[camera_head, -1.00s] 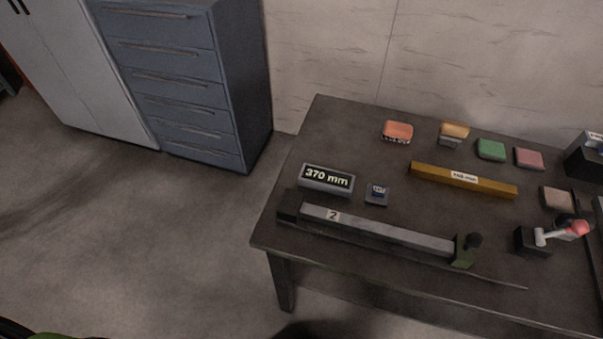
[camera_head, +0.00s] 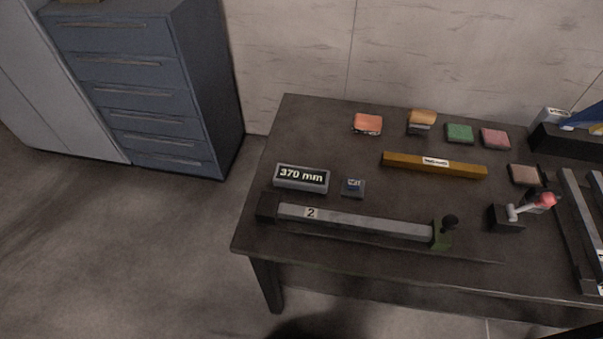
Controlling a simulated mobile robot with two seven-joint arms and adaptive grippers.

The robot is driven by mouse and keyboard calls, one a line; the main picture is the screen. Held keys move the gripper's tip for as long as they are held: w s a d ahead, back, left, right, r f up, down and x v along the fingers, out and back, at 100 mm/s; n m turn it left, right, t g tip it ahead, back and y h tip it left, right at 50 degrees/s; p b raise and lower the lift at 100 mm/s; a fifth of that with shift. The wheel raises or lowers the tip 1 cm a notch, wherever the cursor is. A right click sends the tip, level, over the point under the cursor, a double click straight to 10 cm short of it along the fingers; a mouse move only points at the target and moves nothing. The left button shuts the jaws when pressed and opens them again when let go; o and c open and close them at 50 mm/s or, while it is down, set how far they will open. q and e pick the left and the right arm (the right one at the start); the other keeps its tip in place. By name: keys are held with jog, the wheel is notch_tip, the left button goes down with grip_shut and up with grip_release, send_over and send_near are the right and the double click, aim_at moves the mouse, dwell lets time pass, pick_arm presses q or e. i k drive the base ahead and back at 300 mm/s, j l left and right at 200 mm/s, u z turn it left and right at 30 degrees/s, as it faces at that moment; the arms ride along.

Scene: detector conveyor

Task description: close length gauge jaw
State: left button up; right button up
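The length gauge lies along the table's front left. It holds a grey bar (camera_head: 355,221) marked "2". A dark fixed block (camera_head: 267,207) stands at the bar's left end. The green jaw (camera_head: 443,238) with a black knob (camera_head: 450,221) is at the bar's right end; whether it touches the bar I cannot tell. A display (camera_head: 301,178) behind the gauge reads "370 mm". A small device with a blue top (camera_head: 353,187) sits right of the display. Neither of my grippers is in view.
A yellow bar (camera_head: 434,165) lies behind the gauge on the dark table (camera_head: 330,115). Several coloured blocks, including a green one (camera_head: 460,133), line the back. A red-knobbed lever (camera_head: 545,200) and a rail frame (camera_head: 577,230) are at right. Blue drawers (camera_head: 130,90) stand left; floor between is clear.

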aim_at(441, 240)
jog(key=z, duration=1.25)
